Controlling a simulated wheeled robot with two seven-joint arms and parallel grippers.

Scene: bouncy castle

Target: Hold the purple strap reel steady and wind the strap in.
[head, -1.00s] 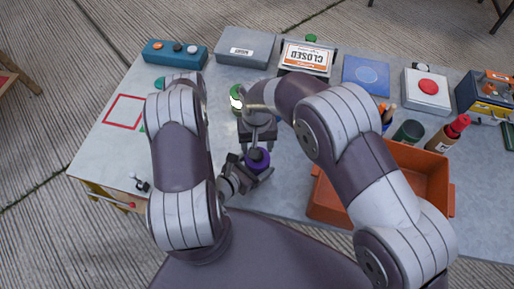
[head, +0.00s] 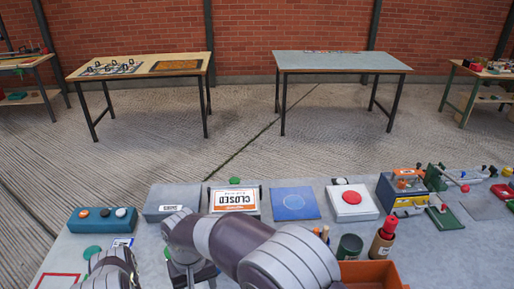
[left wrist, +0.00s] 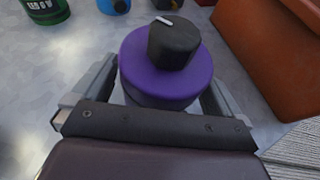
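The purple strap reel (left wrist: 165,78) shows in the left wrist view, with a black knob (left wrist: 174,42) bearing a white mark on top. My left gripper (left wrist: 160,92) is shut on it, one finger on each side. No strap can be made out. In the head view the reel and my left gripper are below the frame; only my left arm shows at the bottom left. My right gripper (head: 192,274) is partly visible at the bottom edge, its fingertips cut off. It does not show in the left wrist view.
Along the table's back stand a teal button box (head: 103,219), a grey box (head: 171,201), a CLOSED sign (head: 234,199), a blue pad (head: 295,204) and a red-button box (head: 352,201). An orange bin (head: 372,273) is at the front right.

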